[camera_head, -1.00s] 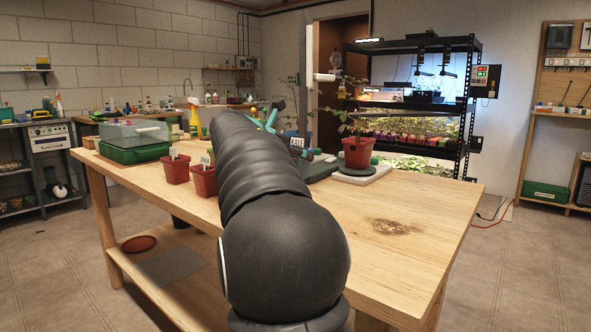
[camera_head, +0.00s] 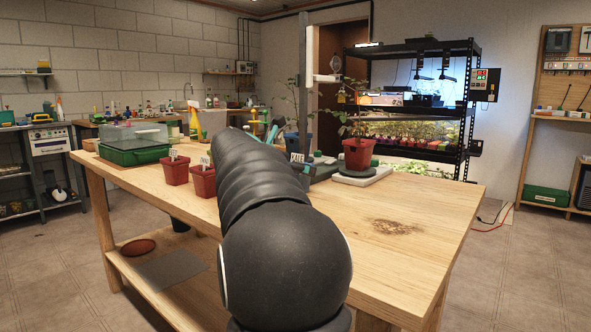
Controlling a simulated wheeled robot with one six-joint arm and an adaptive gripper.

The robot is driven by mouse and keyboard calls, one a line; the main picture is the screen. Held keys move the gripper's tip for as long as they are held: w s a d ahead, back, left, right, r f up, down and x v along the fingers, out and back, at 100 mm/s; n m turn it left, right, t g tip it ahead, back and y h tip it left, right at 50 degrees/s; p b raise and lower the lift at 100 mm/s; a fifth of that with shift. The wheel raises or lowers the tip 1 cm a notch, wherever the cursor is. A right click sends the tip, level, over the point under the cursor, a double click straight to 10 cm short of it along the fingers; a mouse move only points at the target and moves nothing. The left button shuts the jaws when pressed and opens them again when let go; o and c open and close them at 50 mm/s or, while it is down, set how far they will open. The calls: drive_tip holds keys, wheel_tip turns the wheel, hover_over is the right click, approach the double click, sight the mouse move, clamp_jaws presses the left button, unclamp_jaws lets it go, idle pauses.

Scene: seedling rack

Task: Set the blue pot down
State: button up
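A blue pot (camera_head: 293,144) with a tall thin plant is partly visible just beyond my black arm, near the bench's far side. The arm hides its lower part, so I cannot tell whether its base touches anything. Teal parts (camera_head: 272,133), which seem to belong to my gripper, show beside the pot, above the arm. The fingertips are hidden, so I cannot tell whether they hold the pot. A small white label (camera_head: 297,157) shows in front of the pot.
The wooden bench (camera_head: 425,205) is clear at front right, apart from a dark stain (camera_head: 393,226). A red pot (camera_head: 357,154) with a plant stands on a pale-edged base. Two smaller red pots (camera_head: 175,170) (camera_head: 203,182) and a green tray (camera_head: 130,156) stand left of my arm.

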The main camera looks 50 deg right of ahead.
drive_tip(key=shift+r, duration=0.2)
drive_tip(key=p+v, duration=0.1)
drive_tip(key=v, duration=1.1)
drive_tip(key=shift+s, duration=0.1)
